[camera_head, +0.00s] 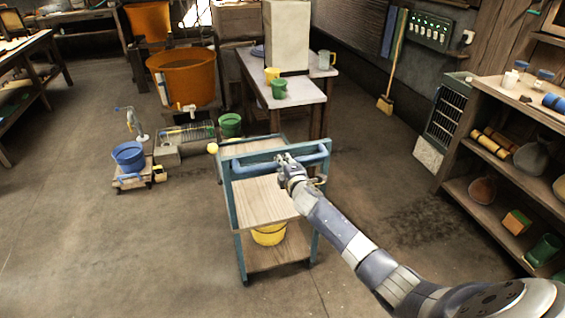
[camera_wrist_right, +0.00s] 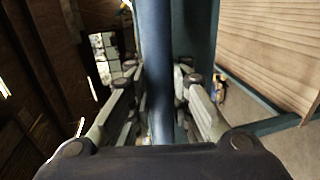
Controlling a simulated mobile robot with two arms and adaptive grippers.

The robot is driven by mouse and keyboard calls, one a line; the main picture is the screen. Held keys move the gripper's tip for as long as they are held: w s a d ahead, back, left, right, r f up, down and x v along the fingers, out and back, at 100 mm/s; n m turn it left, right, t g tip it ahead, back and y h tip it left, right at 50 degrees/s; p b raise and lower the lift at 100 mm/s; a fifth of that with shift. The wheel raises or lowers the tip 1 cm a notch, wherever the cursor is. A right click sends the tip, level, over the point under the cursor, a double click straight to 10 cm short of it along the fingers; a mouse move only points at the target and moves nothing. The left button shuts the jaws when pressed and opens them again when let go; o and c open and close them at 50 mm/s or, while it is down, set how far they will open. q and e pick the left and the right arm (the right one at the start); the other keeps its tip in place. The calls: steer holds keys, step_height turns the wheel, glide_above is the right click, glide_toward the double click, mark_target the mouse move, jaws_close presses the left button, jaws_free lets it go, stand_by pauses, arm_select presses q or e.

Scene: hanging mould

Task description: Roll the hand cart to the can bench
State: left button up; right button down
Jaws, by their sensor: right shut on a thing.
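The hand cart (camera_head: 262,193) stands on the floor in front of me, with a blue-green frame, pale wooden shelves and a blue handle bar (camera_head: 252,164) across its near upper side. My right gripper (camera_head: 284,160) is shut on this bar, right of its middle. In the right wrist view the bar (camera_wrist_right: 155,60) runs between the two fingers (camera_wrist_right: 160,105). A yellow bucket (camera_head: 268,234) sits on the cart's lower shelf. A pale-topped bench (camera_head: 296,95) stands just beyond the cart, with a yellow and a green cup on it; I cannot tell whether it is the can bench. My left gripper is out of view.
A blue bucket on a small dolly (camera_head: 132,179), a concrete block (camera_head: 166,155) and a green bucket (camera_head: 230,125) stand left of and behind the cart. Shelving (camera_head: 478,148) lines the right side. A broom (camera_head: 387,100) leans on the back wall. The left floor is mostly open.

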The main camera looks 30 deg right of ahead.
steer(key=c, duration=1.4)
jaws_free()
steer(key=shift+r, duration=0.2)
steer(key=shift+c, duration=0.2)
steer(key=shift+f, duration=0.1)
steer(key=v, duration=1.2)
steer(key=s+a+f+m+g+y, duration=0.15)
steer(key=s+f, duration=0.45)
steer(key=f, duration=0.6)
steer(key=s+a+f+m+g, duration=0.1)
steer(key=s+f+m+g, duration=0.2)
steer(key=s+f, duration=0.55)
steer(key=s+a+f+m+g, duration=0.1)
steer(key=s+f+m+g, duration=0.15)
steer(key=f, duration=1.15)
steer(key=s+a+f+m+g, duration=0.2)
steer(key=s+f, duration=0.4)
steer(key=s, duration=0.6)
steer(key=s+a+f+m+g+y, duration=0.1)
steer(key=s+a+f, duration=0.4)
steer(key=s, duration=0.7)
steer(key=s+a+f+m+g+y, duration=0.1)
steer(key=s+a+f+g, duration=0.3)
steer(key=s+f, duration=0.4)
steer(key=s+m, duration=0.1)
steer(key=s, duration=0.3)
steer(key=shift+s+m, duration=0.25)
steer(key=shift+m, duration=0.15)
